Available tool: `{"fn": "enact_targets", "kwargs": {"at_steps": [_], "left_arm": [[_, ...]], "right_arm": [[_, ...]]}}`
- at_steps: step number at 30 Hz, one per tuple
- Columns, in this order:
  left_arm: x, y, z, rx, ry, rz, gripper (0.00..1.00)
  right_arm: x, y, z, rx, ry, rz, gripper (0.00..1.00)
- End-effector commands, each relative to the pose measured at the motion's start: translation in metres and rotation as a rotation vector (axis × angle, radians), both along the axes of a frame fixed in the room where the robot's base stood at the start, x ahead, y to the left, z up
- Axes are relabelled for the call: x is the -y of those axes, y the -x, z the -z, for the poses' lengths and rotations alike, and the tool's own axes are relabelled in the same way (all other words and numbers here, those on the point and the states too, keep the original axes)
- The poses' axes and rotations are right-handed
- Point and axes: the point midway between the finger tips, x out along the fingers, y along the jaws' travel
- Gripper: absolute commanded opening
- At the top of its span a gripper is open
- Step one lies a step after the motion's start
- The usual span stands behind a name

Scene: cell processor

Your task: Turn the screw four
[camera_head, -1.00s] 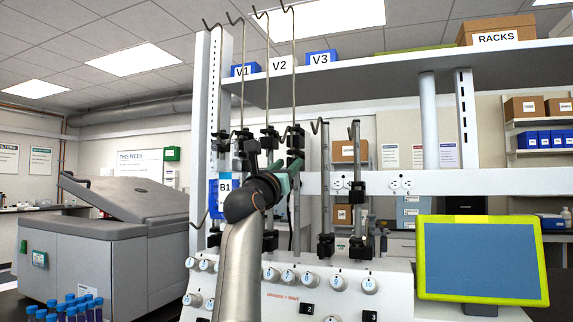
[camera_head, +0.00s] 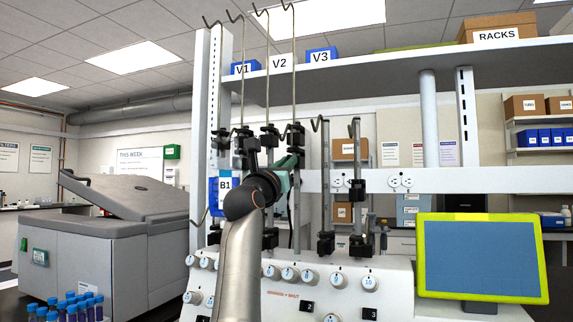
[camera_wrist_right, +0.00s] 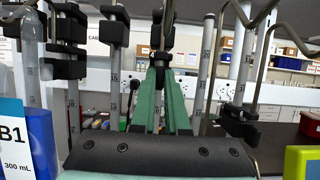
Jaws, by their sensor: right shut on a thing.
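My right gripper (camera_head: 291,160) is at the upright metal poles, in front of the clamps in the middle of the rack. In the right wrist view its two green fingers (camera_wrist_right: 160,82) come together on a small black part of a pole clamp (camera_wrist_right: 161,58). I take this for the clamp's screw; its number cannot be read, and the fingers hide most of it. Other black clamps (camera_head: 298,137) sit on neighbouring poles. My left gripper is not in view.
The blue-labelled B1 bag (camera_head: 225,184) hangs left of my right arm. Numbered white knobs (camera_head: 310,277) line the processor's front (camera_head: 395,288). A yellow-framed screen (camera_head: 481,258) stands at right. Hooked poles crowd around the gripper. A shelf (camera_head: 400,72) runs above.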

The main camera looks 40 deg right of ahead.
Motion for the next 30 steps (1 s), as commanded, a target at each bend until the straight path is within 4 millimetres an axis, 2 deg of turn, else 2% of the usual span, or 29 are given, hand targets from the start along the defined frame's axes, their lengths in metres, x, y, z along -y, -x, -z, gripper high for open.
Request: {"fn": "enact_targets", "kwargs": {"at_steps": [11, 20, 30], "left_arm": [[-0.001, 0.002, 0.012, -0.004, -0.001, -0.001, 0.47], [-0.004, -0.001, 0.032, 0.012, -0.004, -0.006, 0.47], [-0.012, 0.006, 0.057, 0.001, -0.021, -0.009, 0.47]], "right_arm": [[0.000, 0.001, 0.002, -0.082, 0.041, -0.001, 0.00], [0.001, 0.003, 0.004, -0.282, 0.147, -0.003, 0.00], [0.002, 0.004, 0.002, -0.486, 0.253, -0.002, 0.00]]}}
